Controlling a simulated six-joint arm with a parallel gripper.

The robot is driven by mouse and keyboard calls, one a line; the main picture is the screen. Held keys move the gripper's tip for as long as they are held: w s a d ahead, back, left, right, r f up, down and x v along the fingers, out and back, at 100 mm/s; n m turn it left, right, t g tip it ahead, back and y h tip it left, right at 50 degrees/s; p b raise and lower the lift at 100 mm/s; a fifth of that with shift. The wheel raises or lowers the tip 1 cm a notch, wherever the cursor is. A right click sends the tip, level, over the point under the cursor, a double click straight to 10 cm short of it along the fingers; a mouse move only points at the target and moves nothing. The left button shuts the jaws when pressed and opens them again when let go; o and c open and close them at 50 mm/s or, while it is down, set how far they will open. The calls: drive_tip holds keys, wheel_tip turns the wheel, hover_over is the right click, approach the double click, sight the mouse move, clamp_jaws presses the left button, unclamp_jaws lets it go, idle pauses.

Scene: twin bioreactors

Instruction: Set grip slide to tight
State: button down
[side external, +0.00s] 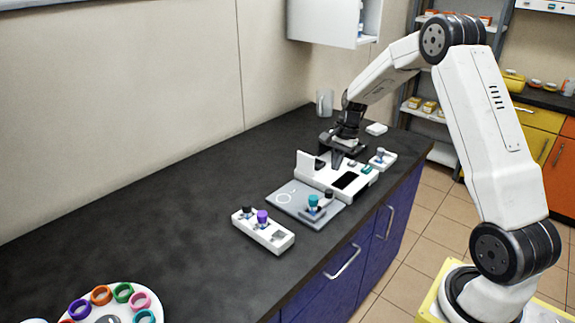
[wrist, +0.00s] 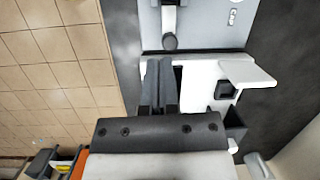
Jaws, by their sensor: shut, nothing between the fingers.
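A white device (side external: 320,172) with a raised white flap (side external: 304,162), a black panel (side external: 346,180) and a teal part (side external: 366,169) stands on the dark bench. It also shows in the wrist view (wrist: 205,72), with a black square recess (wrist: 224,90) beside the flap. My gripper (side external: 337,163) is shut and empty, pointing down at the device; its fingers (wrist: 159,66) hide part of it. I cannot tell whether they touch it. I cannot clearly make out the grip slide or its setting.
A grey plate (side external: 282,200) with a teal-capped vial (side external: 313,201) adjoins the device. A white rack (side external: 270,238) with a purple-capped vial (side external: 262,217) stands nearer. The bench's left is mostly clear.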

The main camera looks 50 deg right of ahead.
sight(338, 186)
drive_tip(key=d+f+m+y, duration=0.1)
drive_tip(key=d+m, duration=0.3)
drive_tip(key=d, duration=0.3)
drive_tip(key=shift+w+d+f+t, duration=0.15)
drive_tip(key=shift+d+f+t, duration=0.15)
drive_tip(key=shift+d, duration=0.1)
drive_tip(key=shift+x, duration=5)
drive_tip(key=shift+a, duration=0.15)
drive_tip(key=shift+a, duration=0.95)
drive_tip(key=shift+r, duration=0.2)
drive_tip(key=v, duration=1)
drive_tip(key=shift+d, duration=0.2)
drive_tip(key=shift+f, duration=0.1)
